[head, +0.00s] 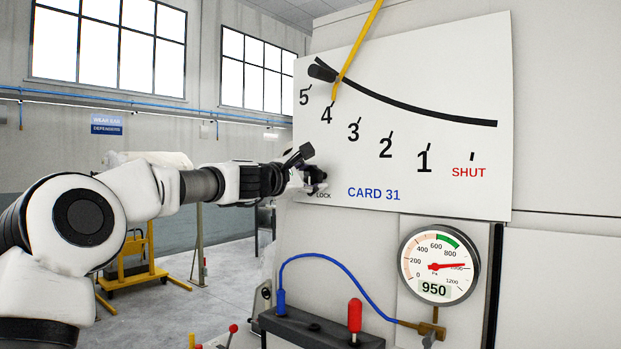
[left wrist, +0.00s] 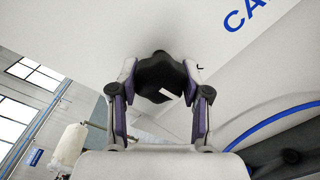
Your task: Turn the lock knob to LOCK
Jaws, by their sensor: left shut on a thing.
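The lock knob (left wrist: 160,80) is black with a white pointer mark, and it sits between the two fingers of my left gripper (left wrist: 158,90) in the left wrist view. The fingers are closed on it from both sides. In the head view my left gripper (head: 305,180) is at the lower left corner of the white scale plate (head: 400,60), and it mostly hides the knob. The word LOCK (head: 323,196) shows just below and right of the fingers. The white mark slants in the wrist view; I cannot tell which setting it points at. My right gripper is not in view.
The plate has a curved slot, a yellow lever (head: 356,50) near 4 and 5, and the text CARD 31. Below are a pressure gauge (head: 438,265) reading 950, a blue hose (head: 340,262) and a black block with a red handle (head: 354,315). Open floor lies behind my left arm.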

